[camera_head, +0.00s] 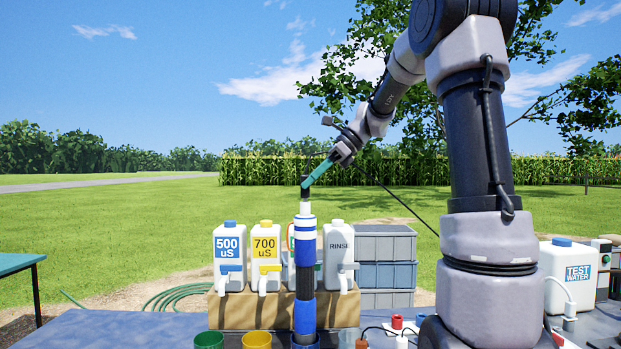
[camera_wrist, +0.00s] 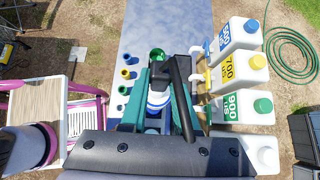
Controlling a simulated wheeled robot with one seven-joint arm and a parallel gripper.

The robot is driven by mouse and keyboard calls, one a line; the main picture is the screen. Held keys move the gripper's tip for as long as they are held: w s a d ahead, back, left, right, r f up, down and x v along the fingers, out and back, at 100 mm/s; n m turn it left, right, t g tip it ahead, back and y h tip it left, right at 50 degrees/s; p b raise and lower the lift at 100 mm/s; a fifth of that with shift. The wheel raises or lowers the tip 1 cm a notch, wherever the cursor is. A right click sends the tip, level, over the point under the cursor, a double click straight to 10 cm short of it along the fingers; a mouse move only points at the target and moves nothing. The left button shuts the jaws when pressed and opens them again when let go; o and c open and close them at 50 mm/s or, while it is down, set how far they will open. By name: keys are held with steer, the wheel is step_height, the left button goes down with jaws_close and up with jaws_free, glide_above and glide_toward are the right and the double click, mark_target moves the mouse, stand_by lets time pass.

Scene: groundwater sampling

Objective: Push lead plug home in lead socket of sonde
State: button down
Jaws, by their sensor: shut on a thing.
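The sonde (camera_head: 305,265) stands upright, a tall column with blue, white and black bands and a narrow white top. The lead plug (camera_head: 305,191) is a small black piece right above that top. My gripper (camera_head: 306,184), with teal fingers, slants down from the right and is shut on the plug. In the wrist view the black plug (camera_wrist: 163,74) lies between the teal fingers, and its thick black lead bends back toward the wrist. The sonde's blue and white top (camera_wrist: 157,100) shows partly below it. The lead socket is hidden; I cannot tell how deep the plug sits.
White jugs, such as the 500 uS jug (camera_head: 228,262) and the 700 uS jug (camera_head: 266,262), stand on a brown box behind the sonde. Green (camera_head: 209,340) and yellow (camera_head: 257,340) cups stand in front. A test water container (camera_head: 572,276) is at right. Free tabletop (camera_head: 110,328) lies left.

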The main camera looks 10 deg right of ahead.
steer(key=shift+f, duration=0.25)
steer(key=c, duration=0.6)
jaws_free()
steer(key=v, duration=1)
steer(key=shift+d+r, duration=0.15)
steer(key=shift+d, duration=0.2)
